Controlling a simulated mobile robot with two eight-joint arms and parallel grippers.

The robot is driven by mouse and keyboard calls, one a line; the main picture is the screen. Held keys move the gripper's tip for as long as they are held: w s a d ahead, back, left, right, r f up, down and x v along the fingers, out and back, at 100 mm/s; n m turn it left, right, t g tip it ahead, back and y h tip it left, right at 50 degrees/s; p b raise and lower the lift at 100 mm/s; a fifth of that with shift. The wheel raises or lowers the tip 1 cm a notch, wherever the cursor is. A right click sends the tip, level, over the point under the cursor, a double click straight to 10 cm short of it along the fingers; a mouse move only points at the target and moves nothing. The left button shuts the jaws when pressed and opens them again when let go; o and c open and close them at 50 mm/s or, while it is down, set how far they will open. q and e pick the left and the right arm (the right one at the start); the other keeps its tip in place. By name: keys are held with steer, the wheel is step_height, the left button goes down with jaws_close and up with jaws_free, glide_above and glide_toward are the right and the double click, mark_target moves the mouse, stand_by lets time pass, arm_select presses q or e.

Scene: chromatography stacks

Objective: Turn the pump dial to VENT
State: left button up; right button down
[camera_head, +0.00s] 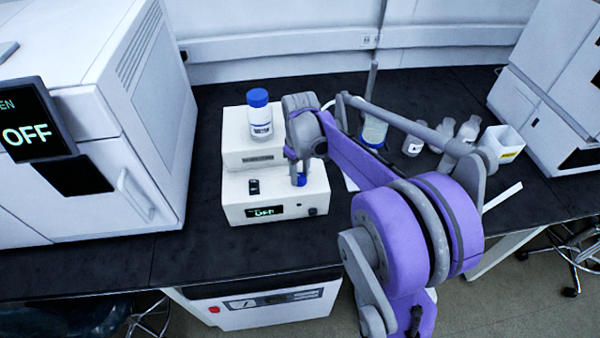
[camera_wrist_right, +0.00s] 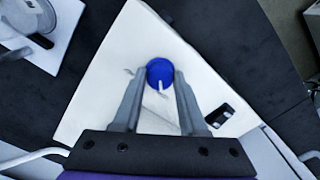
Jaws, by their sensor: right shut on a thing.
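The pump (camera_head: 285,210) is a white box on the dark bench with a small green display (camera_head: 264,211); its text is too small to read surely. Its blue dial (camera_head: 301,180) is on the top face, mostly hidden by my gripper in the head view. In the wrist view the round blue dial (camera_wrist_right: 158,68) has a white pointer line aimed toward the gripper base, slightly right. My right gripper (camera_wrist_right: 160,78) comes down on the dial, one finger on each side, shut on it. Any VENT label cannot be read. My left gripper is not in view.
A blue-capped bottle (camera_head: 259,115) stands on the white block behind the dial. A black switch (camera_head: 253,187) sits left of the dial. Glass bottles (camera_head: 413,145) and a white container (camera_head: 502,143) stand right. A large instrument (camera_head: 150,110) with an OFF screen (camera_head: 30,125) is left.

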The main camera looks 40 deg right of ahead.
mark_target(300, 176)
steer(key=shift+c, duration=2.2)
jaws_free()
step_height(300, 176, up, 11)
steer(key=shift+p, duration=0.35)
steer(key=s+a+f+t, duration=0.2)
steer(key=s+a+f, duration=0.3)
steer(key=s+a, duration=0.3)
steer(key=s+a+f+m+t, duration=0.1)
steer(key=s+a+f+t, duration=0.2)
steer(key=s+a+f, duration=0.2)
steer(key=s+a, duration=0.3)
steer(key=shift+s+a+f, duration=0.15)
steer(key=shift+a, duration=0.25)
